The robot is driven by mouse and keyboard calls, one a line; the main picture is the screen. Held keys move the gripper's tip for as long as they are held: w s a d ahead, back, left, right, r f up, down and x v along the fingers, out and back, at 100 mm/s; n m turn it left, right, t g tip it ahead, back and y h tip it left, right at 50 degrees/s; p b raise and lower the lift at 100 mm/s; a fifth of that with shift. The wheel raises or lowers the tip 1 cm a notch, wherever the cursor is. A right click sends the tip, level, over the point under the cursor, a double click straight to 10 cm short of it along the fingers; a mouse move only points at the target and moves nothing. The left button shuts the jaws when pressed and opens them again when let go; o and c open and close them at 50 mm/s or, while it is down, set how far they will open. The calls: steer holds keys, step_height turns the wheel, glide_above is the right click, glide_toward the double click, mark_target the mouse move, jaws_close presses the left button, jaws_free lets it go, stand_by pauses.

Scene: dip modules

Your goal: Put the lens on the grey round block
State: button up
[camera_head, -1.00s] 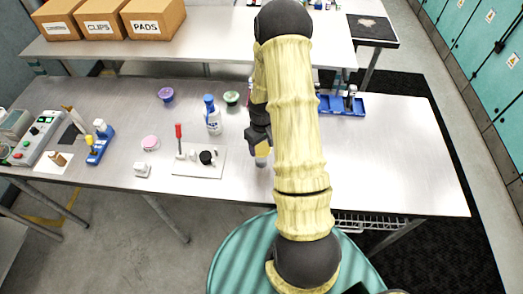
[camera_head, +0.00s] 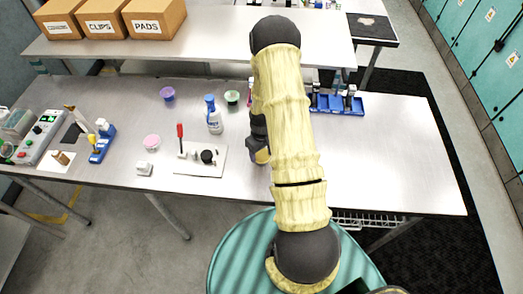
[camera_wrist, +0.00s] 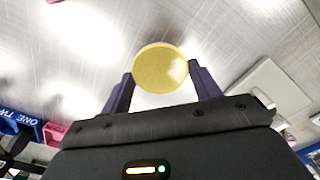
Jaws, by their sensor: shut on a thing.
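The lens (camera_wrist: 161,68) is a yellow translucent disc, held between the two dark purple fingertips of my gripper (camera_wrist: 162,84) in the wrist view. In the head view my gripper (camera_head: 259,152) is partly hidden by my arm, above the front middle of the steel table, right of a white plate. A small dark round block (camera_head: 208,157) sits on that plate; I cannot tell if it is the grey round block.
The white plate (camera_head: 218,168) also bears a red-handled tool (camera_head: 180,138). Behind it stand a blue-white bottle (camera_head: 213,115) and a green bowl (camera_head: 232,97). A blue rack (camera_head: 345,104) is at the back right. The table's right part is clear.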

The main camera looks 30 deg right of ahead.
mark_target(261, 155)
steer(key=shift+f, duration=0.15)
steer(key=o, duration=0.9)
steer(key=shift+o, duration=0.2)
step_height(261, 155, up, 12)
steer(key=b, duration=0.4)
steer(key=shift+r, duration=0.2)
